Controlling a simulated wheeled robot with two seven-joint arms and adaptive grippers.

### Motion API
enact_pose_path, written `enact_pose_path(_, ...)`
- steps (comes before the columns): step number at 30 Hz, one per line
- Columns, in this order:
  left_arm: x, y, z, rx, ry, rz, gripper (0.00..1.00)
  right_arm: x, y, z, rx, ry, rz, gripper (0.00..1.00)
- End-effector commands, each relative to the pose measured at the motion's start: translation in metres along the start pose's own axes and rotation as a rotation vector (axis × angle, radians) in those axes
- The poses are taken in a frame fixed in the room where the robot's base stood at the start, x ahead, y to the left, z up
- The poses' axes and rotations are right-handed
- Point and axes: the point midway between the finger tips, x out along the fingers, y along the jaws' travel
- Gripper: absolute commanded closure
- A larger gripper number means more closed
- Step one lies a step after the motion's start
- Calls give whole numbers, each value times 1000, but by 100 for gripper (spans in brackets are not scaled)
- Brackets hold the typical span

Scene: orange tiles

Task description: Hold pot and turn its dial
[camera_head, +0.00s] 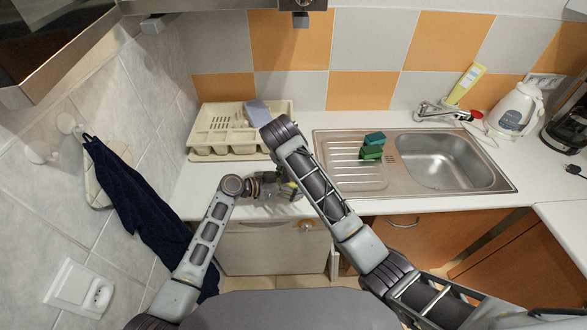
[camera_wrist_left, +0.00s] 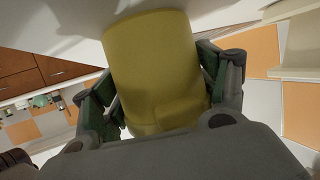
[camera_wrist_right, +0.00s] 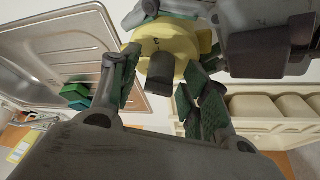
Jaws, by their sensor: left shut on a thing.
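The yellow pot (camera_wrist_left: 155,50) fills the middle of the left wrist view. My left gripper (camera_wrist_left: 155,78) is shut on it, one green-padded finger on each side. In the right wrist view the pot (camera_wrist_right: 188,44) shows its yellow face with a dark, stubby dial (camera_wrist_right: 160,68) on it. My right gripper (camera_wrist_right: 158,82) is open, its fingertips spread to either side of the dial. I cannot tell whether either finger touches it. In the head view the pot (camera_head: 288,190) is mostly hidden behind my arms, at the front edge of the counter.
A cream dish rack (camera_head: 200,135) stands behind my arms on the counter. Green sponges (camera_head: 372,150) lie on the steel sink's drainer (camera_head: 340,178). A white kettle (camera_head: 515,112) stands at the right. A dark towel (camera_head: 140,205) hangs on the left wall.

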Motion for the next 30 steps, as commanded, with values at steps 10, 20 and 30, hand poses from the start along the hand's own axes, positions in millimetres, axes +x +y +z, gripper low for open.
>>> enact_pose_path(10,0,0,2,-2,-3,0,63,-1,0,0,-1,0,-1,53)
enact_pose_path(20,0,0,2,-2,-3,0,63,0,0,-1,-32,2,-14,53)
enact_pose_path(30,0,0,2,-2,-2,0,63,0,1,-1,-182,3,-75,53)
